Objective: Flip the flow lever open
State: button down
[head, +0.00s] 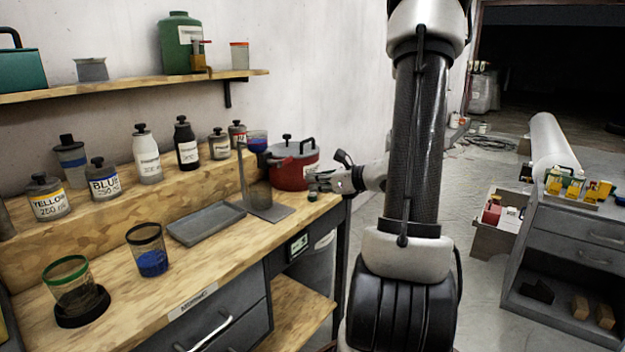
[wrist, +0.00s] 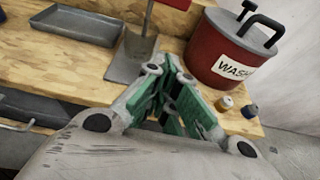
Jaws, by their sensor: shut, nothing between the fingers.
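No part is clearly readable as the flow lever. A green jug (head: 182,42) on the wall shelf has an orange-yellow tap (head: 200,62) on its front. A grey stand (head: 276,211) with a thin post is on the bench; in the wrist view the stand's plate (wrist: 122,68) shows, with part of a red piece (wrist: 176,3) cut off at the top edge. My gripper (head: 318,183) is at the bench's right end, before the red pot; in the wrist view its green-padded fingers (wrist: 170,62) are shut and empty, apart from the stand.
A grey tray (head: 206,223), beakers (head: 152,262) and labelled bottles (head: 104,180) occupy the bench. A cabinet (head: 570,240) stands right.

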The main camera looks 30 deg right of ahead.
jog(key=x, duration=0.7)
jog(key=shift+w+a+f, duration=0.1)
jog(key=shift+w+a, duration=0.05)
jog(key=shift+w, duration=0.05)
notch_tip(320, 180, up, 4)
jog(key=shift+w, duration=0.1)
